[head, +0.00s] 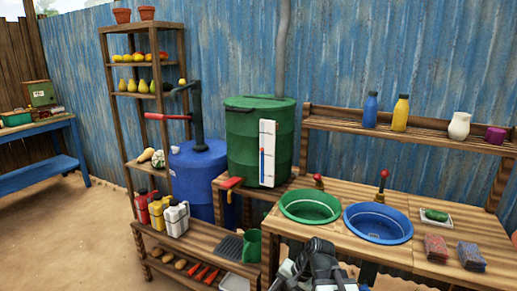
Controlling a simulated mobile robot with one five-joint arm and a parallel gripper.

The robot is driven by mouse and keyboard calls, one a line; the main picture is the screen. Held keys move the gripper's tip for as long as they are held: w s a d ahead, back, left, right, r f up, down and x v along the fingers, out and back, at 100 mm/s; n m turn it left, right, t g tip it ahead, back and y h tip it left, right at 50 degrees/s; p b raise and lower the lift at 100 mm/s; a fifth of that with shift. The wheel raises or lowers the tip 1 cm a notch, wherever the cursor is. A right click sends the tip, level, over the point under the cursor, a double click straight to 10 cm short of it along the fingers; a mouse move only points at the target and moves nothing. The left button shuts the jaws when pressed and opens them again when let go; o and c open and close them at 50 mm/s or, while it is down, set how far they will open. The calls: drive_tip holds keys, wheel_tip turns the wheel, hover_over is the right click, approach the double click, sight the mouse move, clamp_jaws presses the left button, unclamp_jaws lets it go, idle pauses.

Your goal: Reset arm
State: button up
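My arm shows at the bottom centre of the head view as a dark grey and white folded shape. My gripper (318,262) appears to be part of this dark shape, in front of the wooden counter (335,236) and below the green basin (310,206). Its fingertips are not clear, so I cannot tell whether it is open or shut. The lower part of the arm is cut off by the frame edge. I see nothing clearly held.
A blue basin (378,223) and sponges (470,255) are on the counter to the right. A green mug (252,246) and several jugs (176,218) stand on a low bench to the left. A green barrel (240,150) stands behind. Open sandy ground (75,235) lies at left.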

drive_tip(key=s+d+f+n+g+h, duration=0.2)
drive_tip(key=s+d+n+h, duration=0.3)
drive_tip(key=d, duration=0.5)
wheel_tip(320, 180, up, 18)
drive_tip(key=p, duration=1.8)
drive_tip(key=shift+w+a+f, duration=0.15)
drive_tip(key=shift+a, duration=0.1)
